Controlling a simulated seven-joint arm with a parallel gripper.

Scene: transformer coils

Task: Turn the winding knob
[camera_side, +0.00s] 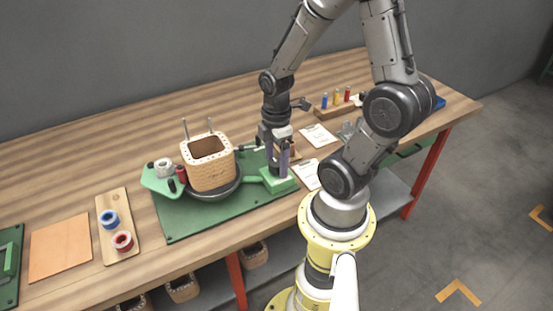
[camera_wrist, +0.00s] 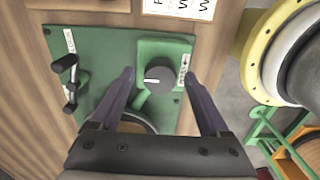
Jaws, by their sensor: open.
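The winding knob (camera_wrist: 158,76) is a dark round dial with a pale mark. It sits on a green block (camera_wrist: 166,50) and lies between my finger tips in the wrist view. My gripper (camera_wrist: 160,88) is open, with one purple finger on each side of the knob and visible gaps to it. In the side view my gripper (camera_side: 278,165) points down over the green block (camera_side: 284,184) at the right end of the green base plate (camera_side: 200,223); the knob is hidden there by the fingers.
A dark crank handle (camera_wrist: 68,78) is on the plate left of my fingers. Tape rolls (camera_side: 122,241) lie on a wooden board at the left. Clipboards (camera_side: 306,174) and a rack of coloured pegs (camera_side: 336,102) are to the right. The table's front edge is close.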

